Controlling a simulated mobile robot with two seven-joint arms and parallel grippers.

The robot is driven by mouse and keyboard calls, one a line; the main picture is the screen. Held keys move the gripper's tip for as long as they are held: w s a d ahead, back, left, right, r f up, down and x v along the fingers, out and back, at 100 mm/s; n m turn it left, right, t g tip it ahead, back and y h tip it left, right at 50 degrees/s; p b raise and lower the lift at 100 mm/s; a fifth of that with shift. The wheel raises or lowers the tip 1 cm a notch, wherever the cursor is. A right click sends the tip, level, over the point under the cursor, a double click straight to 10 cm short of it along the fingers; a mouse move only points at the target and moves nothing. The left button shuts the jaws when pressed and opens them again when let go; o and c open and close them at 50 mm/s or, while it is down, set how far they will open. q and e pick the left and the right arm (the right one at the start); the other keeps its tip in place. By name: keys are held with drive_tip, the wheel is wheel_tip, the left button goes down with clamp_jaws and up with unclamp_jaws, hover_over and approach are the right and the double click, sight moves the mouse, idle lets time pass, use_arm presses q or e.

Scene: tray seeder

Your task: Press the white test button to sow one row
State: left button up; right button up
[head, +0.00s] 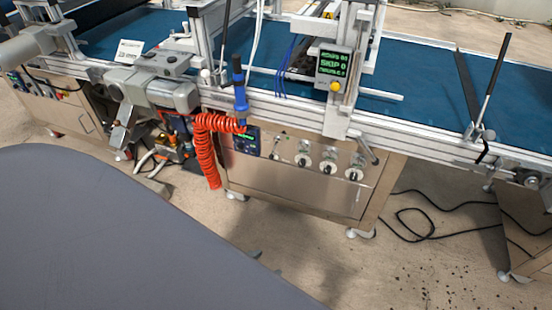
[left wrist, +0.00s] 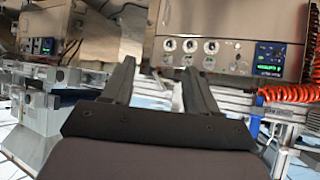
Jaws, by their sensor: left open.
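I cannot pick out the white test button for sure. The steel control front (head: 300,187) of the seeder carries a small blue panel (head: 246,141) with a green readout, a small switch (head: 276,147) and several black knobs with pale surrounds (head: 328,167). In the left wrist view this front (left wrist: 235,18) shows upside down, with its blue panel (left wrist: 268,60) at the right. My left gripper (left wrist: 158,64) is open there, with nothing between its two dark fingers. They point toward the control front, apart from it in the picture.
A red coiled hose (head: 206,150) hangs left of the panel. A blue-handled tool (head: 239,90) stands above it. A display (head: 333,65) with a yellow button is on an upright post. Black cables (head: 430,225) lie on the floor.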

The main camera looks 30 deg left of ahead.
use_arm(q)
clamp_jaws()
idle(1.9)
